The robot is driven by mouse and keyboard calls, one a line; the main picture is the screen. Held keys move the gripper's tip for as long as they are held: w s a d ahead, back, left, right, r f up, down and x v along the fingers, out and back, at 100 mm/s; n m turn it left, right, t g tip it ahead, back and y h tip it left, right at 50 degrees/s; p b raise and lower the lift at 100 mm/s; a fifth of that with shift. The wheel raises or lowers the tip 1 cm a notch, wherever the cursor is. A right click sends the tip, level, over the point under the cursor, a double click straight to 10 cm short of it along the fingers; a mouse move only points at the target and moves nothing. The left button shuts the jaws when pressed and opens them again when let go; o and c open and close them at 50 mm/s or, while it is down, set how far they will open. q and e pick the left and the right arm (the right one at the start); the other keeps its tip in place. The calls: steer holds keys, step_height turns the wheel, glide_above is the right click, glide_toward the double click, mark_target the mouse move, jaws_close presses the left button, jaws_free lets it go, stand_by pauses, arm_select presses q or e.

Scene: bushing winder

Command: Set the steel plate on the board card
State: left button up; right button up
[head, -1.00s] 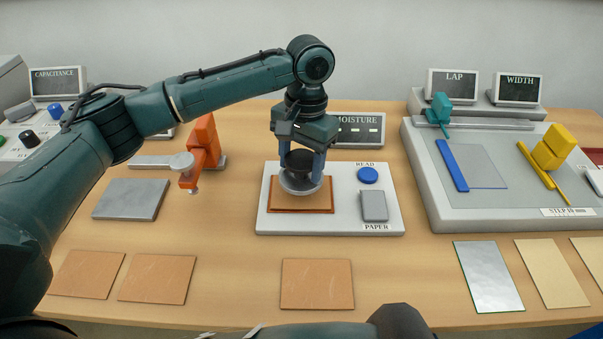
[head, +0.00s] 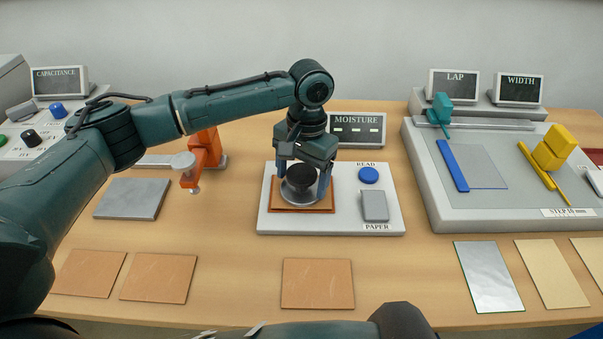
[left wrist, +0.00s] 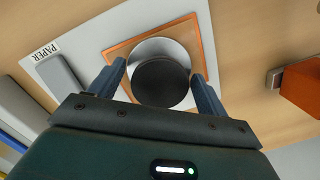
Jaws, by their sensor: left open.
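A round steel plate with a black knob (head: 301,177) lies on the orange-brown board card (head: 303,209), which rests on the white moisture base. My left gripper (head: 303,182) is open, with its fingers on either side of the knob. In the left wrist view the shiny disc (left wrist: 157,49) lies inside the card's orange border (left wrist: 206,46), and the knob (left wrist: 161,83) shows between the parted fingertips of the left gripper (left wrist: 160,82). Gaps show between knob and fingers there. My right gripper is not in view.
The white base (head: 340,222) also carries a blue button (head: 368,174) and a grey paper block (head: 374,205). A grey square slab (head: 131,199) and an orange clamp (head: 203,155) stand left. Brown cards (head: 317,283) lie in front. The lap and width fixture (head: 450,215) is at right.

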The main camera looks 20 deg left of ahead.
mark_target(306, 170)
arm_select(q)
step_height(306, 170, up, 12)
steer(key=w, duration=0.1)
steer(key=shift+w+d, duration=0.2)
stand_by(0.3)
steer(key=shift+s, duration=0.1)
